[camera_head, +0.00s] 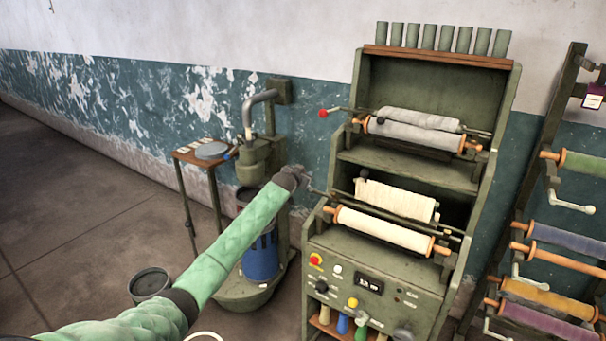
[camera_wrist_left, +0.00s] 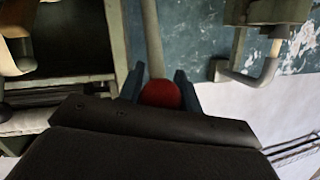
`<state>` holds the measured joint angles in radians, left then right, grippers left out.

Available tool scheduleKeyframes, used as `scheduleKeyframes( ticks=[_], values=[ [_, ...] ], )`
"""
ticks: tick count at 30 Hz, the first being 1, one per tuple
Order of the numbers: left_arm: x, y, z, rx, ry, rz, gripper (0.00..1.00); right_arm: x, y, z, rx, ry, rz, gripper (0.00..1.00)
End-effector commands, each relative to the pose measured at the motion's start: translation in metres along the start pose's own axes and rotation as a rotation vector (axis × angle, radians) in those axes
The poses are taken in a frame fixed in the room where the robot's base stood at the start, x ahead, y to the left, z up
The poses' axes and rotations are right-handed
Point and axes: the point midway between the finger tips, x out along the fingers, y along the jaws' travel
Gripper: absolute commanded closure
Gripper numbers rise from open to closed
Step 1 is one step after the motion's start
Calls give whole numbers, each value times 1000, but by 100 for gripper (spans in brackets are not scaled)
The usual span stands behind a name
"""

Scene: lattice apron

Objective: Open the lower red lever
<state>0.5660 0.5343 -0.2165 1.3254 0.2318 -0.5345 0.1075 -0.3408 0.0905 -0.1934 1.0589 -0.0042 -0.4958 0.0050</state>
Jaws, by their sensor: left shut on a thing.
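The lower red lever shows in the left wrist view as a round red knob (camera_wrist_left: 160,94) on a pale rod, between the two dark fingers of my left gripper (camera_wrist_left: 157,84). The gripper is shut on this knob. In the head view my left gripper (camera_head: 297,174) is at the left side of the green machine (camera_head: 420,170), level with its lower roller. It hides the lower knob there. The upper red lever's knob (camera_head: 323,113) sticks out to the left, above my gripper. My right gripper is not in view.
A cream roll (camera_head: 385,229) with orange ends is beside the gripper's right. Behind my forearm stand a green pump-like machine (camera_head: 252,160) and a blue cylinder (camera_head: 262,258). A small table (camera_head: 197,154) is at the left, and a bucket (camera_head: 150,283) stands on the floor.

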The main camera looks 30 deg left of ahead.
Motion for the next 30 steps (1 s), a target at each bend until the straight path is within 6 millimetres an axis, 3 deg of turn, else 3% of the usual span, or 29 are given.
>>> scheduleKeyframes(
  ticks=[3, 4, 7, 20, 23, 30],
  values=[
    [1, 4, 5, 0, -7, 4, 100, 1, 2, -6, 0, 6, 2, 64],
    [1, 4, 5, 0, -7, 4, 62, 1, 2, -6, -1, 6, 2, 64],
    [1, 4, 5, 0, -6, 3, 45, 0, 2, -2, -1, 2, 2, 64],
    [-8, 2, 4, 1, -2, 2, 45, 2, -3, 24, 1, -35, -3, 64],
    [-19, 3, 6, 2, -2, 2, 45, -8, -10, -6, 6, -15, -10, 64],
    [-51, 4, 6, 1, -3, 3, 45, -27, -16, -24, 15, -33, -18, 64]
  ],
)
